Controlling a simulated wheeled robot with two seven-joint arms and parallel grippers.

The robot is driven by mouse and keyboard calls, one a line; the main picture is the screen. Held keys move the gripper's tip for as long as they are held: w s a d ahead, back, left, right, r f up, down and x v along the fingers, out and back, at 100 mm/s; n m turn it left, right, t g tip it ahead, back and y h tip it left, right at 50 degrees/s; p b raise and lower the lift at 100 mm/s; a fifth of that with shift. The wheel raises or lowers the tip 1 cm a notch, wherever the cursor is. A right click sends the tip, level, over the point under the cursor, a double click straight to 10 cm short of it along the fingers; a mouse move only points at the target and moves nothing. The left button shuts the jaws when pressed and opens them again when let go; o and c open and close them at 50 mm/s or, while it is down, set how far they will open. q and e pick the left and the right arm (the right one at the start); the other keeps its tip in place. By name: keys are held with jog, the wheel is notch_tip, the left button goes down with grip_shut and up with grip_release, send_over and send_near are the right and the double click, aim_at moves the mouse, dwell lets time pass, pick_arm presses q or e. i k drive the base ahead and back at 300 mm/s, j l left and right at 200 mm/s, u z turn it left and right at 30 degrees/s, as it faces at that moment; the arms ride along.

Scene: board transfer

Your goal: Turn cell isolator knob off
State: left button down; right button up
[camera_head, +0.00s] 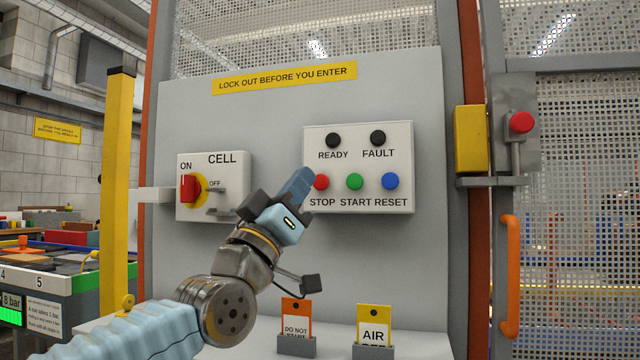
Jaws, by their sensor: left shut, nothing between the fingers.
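The cell isolator knob (189,187) is red on a yellow round plate, on the white CELL box (230,180) at the left of the grey panel. Its handle stands roughly upright, beneath the ON label; OFF is marked to its right. My left gripper (306,176) is shut and empty. It is right of the CELL box, with its tip close beside the red STOP button (321,181); I cannot tell if they touch. The gripper and wrist cover part of the button box's left edge. My right gripper is not in view.
The button box (358,145) carries dark READY and FAULT lamps, a green START button (355,181) and a blue RESET button (390,181). Tags stand in holders below: orange (296,315) and yellow AIR (373,325). A yellow post (118,190) stands left; a mesh door with orange handle (510,275) is right.

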aim_at(191, 188)
jog(key=k+j, duration=0.8)
jog(key=j, duration=0.1)
